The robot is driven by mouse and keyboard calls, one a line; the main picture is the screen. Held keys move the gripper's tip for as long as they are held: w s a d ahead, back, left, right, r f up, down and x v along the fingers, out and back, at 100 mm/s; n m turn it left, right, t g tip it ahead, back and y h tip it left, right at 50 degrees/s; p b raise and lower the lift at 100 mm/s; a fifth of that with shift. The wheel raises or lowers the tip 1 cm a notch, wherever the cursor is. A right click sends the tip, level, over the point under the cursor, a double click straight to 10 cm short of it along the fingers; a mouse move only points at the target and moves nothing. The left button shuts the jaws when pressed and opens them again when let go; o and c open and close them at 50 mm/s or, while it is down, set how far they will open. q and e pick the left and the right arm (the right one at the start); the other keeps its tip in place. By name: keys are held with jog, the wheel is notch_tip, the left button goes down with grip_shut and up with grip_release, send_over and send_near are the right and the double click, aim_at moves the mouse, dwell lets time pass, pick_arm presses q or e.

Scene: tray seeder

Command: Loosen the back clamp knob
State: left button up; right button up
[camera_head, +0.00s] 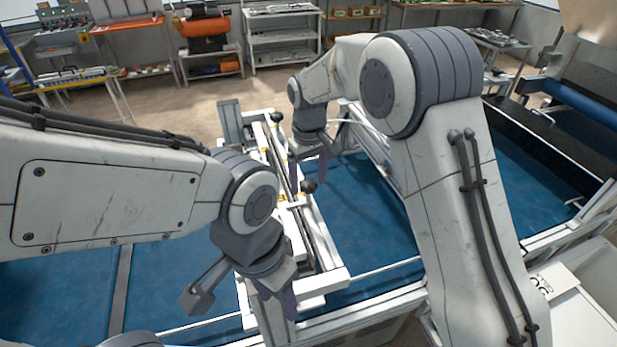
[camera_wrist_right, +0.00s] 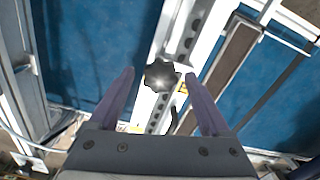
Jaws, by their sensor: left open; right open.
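A dark knob (camera_head: 309,186) stands on the white rail frame over the blue bed, just below my right gripper (camera_head: 308,176) in the head view. Another dark knob (camera_head: 277,117) stands farther back on the same frame. In the right wrist view a black lobed knob (camera_wrist_right: 162,75) lies between and a little beyond the open fingers of my right gripper (camera_wrist_right: 160,82); I cannot tell for sure which of the two it is. The fingers show a gap on both sides of it. My left gripper (camera_head: 278,298) is open and empty over the frame's front end.
The white rail frame (camera_head: 322,245) spans the blue bed (camera_head: 365,225). A slotted metal strip runs beside the knob in the wrist view. Shelves (camera_head: 282,40) and benches stand well behind. Open blue bed lies on both sides of the frame.

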grip_shut()
jog(key=shift+r, duration=0.1)
jog(key=n, duration=0.4)
jog(key=shift+n+p, duration=0.3)
jog(key=shift+n, duration=0.1)
jog(key=n, duration=0.4)
jog(key=shift+w+n, duration=0.1)
jog(key=shift+n, duration=0.2)
jog(key=n, duration=0.4)
jog(key=shift+p, duration=0.3)
jog(key=shift+n, duration=2.2)
grip_release()
